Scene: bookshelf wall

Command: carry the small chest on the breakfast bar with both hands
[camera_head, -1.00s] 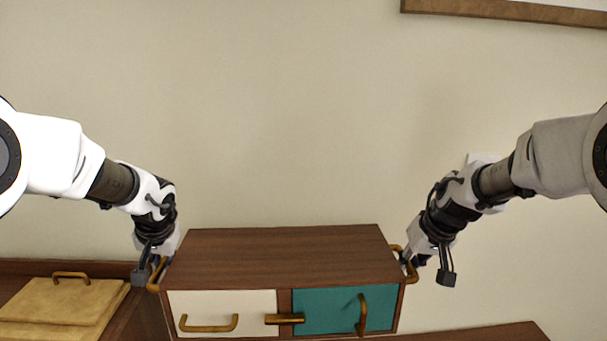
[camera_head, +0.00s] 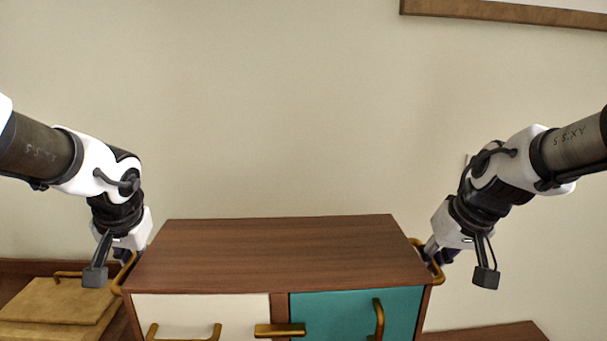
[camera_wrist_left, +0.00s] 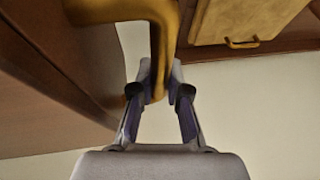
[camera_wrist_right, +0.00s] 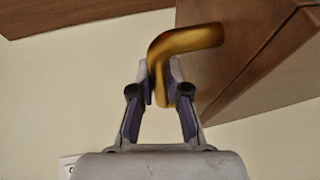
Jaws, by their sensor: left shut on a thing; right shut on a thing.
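The small chest (camera_head: 280,252) is a dark wooden box with a cream front (camera_head: 200,312) on the left and a teal front (camera_head: 345,312) on the right. It is in the lower middle of the head view, its bottom cut off. My left gripper (camera_head: 125,256) is shut on the brass handle at the chest's left side; the left wrist view shows the fingers around this handle (camera_wrist_left: 160,45). My right gripper (camera_head: 432,252) is shut on the brass handle at the right side, and the right wrist view shows this handle (camera_wrist_right: 185,42) between the fingers.
A yellow wooden board or lid (camera_head: 60,302) with a brass handle lies on a brown surface at the lower left. Another brown surface (camera_head: 500,332) shows at the lower right. A pale wall (camera_head: 290,110) stands behind, with a wood-edged frame (camera_head: 500,12) at the upper right.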

